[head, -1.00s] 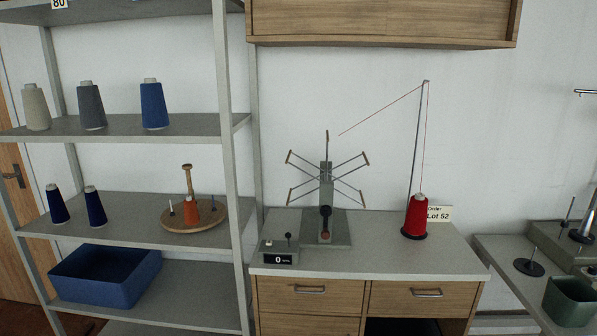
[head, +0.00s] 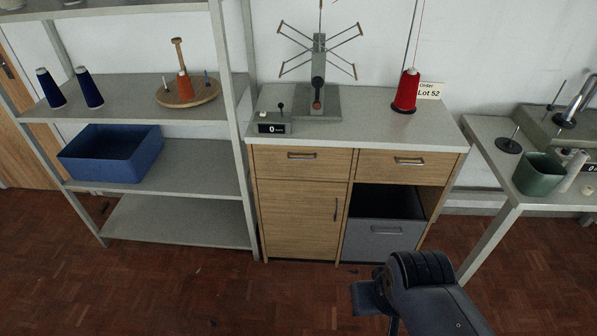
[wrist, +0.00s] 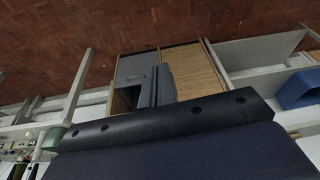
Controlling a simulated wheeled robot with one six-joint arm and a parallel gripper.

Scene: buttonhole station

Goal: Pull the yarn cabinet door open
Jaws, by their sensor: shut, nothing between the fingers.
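The wooden cabinet door (head: 296,218) is shut, below the left drawer of the cabinet under the worktop. Its dark upright handle (head: 336,209) is near the door's right edge. The door also shows in the wrist view (wrist: 195,72), upside down; I cannot make out its handle there. My gripper (head: 370,297) is low in front of the cabinet, right of the door and apart from it. In the wrist view its dark fingers (wrist: 160,84) are shut and empty, partly covering the cabinet front.
Two drawers (head: 303,163) are above. A shelf rack (head: 180,220) stands close on the left, a side table (head: 490,150) on the right. The parquet floor before the door is clear.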

